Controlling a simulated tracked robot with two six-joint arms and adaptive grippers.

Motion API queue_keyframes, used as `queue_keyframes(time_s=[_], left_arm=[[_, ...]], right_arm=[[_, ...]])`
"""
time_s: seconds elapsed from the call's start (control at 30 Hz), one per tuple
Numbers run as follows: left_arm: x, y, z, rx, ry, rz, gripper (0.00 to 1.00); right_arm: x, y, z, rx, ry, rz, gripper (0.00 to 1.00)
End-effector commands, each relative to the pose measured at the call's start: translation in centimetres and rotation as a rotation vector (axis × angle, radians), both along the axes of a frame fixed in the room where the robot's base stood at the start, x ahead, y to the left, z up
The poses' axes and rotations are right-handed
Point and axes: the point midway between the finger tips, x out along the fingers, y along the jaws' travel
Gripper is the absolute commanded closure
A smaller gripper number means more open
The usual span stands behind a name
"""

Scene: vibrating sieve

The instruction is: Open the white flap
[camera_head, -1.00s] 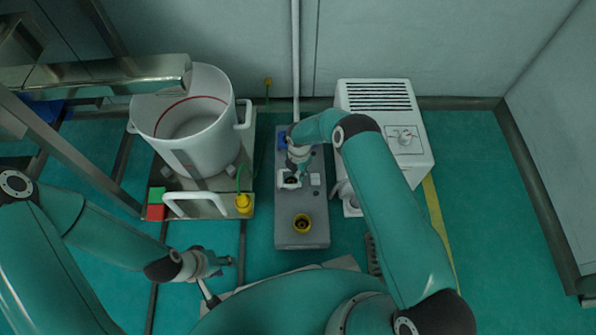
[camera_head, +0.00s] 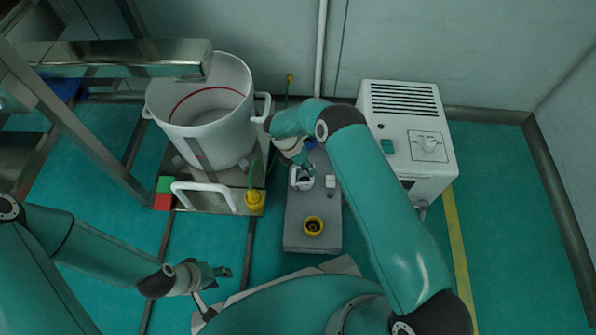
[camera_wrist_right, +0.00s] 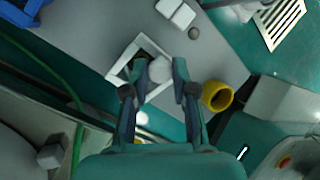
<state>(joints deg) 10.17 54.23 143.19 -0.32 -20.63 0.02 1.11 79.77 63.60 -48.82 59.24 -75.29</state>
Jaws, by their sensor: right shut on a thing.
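The white flap (camera_wrist_right: 160,70) is a small pale piece at a square white frame with a dark opening, on top of a long grey box (camera_head: 312,238). My right gripper (camera_wrist_right: 158,66) has its two fingers on either side of this piece and is shut on it, low over the frame. In the head view my right gripper (camera_head: 299,170) comes down onto the same white frame (camera_head: 302,184), and my wrist hides part of it. My left gripper (camera_head: 219,272) is at the lower left, away from the box; its finger gap is too small to judge.
A yellow ring socket (camera_head: 313,226) and a small white block (camera_head: 330,181) are on the grey box. A large white pot (camera_head: 205,120) with a white handle bar (camera_head: 205,187) stands left. A white vented machine (camera_head: 408,140) stands right. Green floor is free at far right.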

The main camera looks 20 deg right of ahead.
Motion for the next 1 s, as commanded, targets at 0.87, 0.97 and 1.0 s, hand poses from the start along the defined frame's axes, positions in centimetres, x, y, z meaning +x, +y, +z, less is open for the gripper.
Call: queue_keyframes(time_s=[0.87,0.97,1.0], left_arm=[[0.0,0.0,-2.3,0.0,0.0,-0.001,0.6],[0.0,0.0,-2.3,0.0,0.0,-0.001,0.6],[0.0,0.0,-2.3,0.0,0.0,-0.001,0.6]], right_arm=[[0.8,2.4,1.0,0.013,-0.013,-0.009,1.0],[0.8,2.3,0.9,0.012,-0.012,-0.009,1.0],[0.8,2.3,0.9,0.012,-0.012,-0.009,1.0]])
